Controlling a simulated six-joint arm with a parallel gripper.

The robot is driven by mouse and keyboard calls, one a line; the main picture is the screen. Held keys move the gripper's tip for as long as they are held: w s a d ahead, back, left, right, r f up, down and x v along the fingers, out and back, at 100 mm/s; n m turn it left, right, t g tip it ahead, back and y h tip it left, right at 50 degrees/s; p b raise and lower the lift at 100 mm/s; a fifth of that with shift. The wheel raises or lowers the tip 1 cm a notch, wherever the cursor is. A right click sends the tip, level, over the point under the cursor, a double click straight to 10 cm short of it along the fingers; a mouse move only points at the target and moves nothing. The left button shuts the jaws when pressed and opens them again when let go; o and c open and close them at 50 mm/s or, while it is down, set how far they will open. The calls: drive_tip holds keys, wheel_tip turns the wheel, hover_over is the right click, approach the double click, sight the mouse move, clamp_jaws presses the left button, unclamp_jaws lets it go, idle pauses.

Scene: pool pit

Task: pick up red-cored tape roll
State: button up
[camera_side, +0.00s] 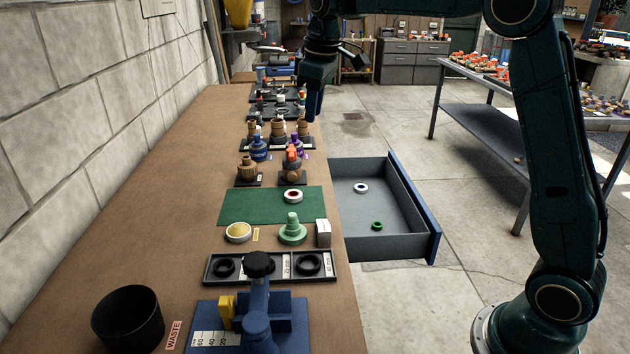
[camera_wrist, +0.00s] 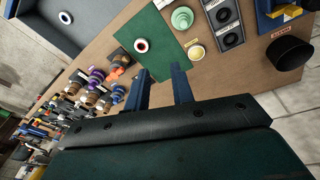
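The red-cored tape roll (camera_side: 293,195) is a white ring with a dark red centre. It lies flat on the green mat (camera_side: 240,208), near the mat's right part. In the wrist view the roll (camera_wrist: 141,45) lies on the mat (camera_wrist: 165,50), ahead of the fingertips and a little to their left. My gripper (camera_side: 314,118) is high above the far part of the bench, away from the roll. In the wrist view my gripper (camera_wrist: 160,71) shows two blue fingers apart with nothing between them.
An open drawer (camera_side: 392,245) at the bench's right holds a white ring (camera_side: 361,187) and a green ring (camera_side: 377,226). A green stepped cone (camera_side: 292,232) and yellow-topped dish (camera_side: 238,232) stand before the mat. Bottles and knobs (camera_side: 258,150) stand behind it.

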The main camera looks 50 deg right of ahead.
drive_tip(key=w+d+f+n+g, duration=0.1)
drive_tip(key=w+d+f, duration=0.2)
drive_tip(key=w+f, duration=0.45)
drive_tip(key=n+g, duration=0.1)
drive_tip(key=n, duration=0.1)
hover_over(292, 192)
drive_tip(key=s+a, duration=0.2)
wheel_tip(292, 192, down, 8)
drive_tip(key=r, duration=0.1)
drive_tip(key=shift+f, duration=0.3)
drive_tip(key=shift+f, duration=0.1)
drive_tip(key=shift+f, duration=4.2)
drive_tip(key=shift+s+f, duration=0.1)
drive_tip(key=shift+f, duration=2.45)
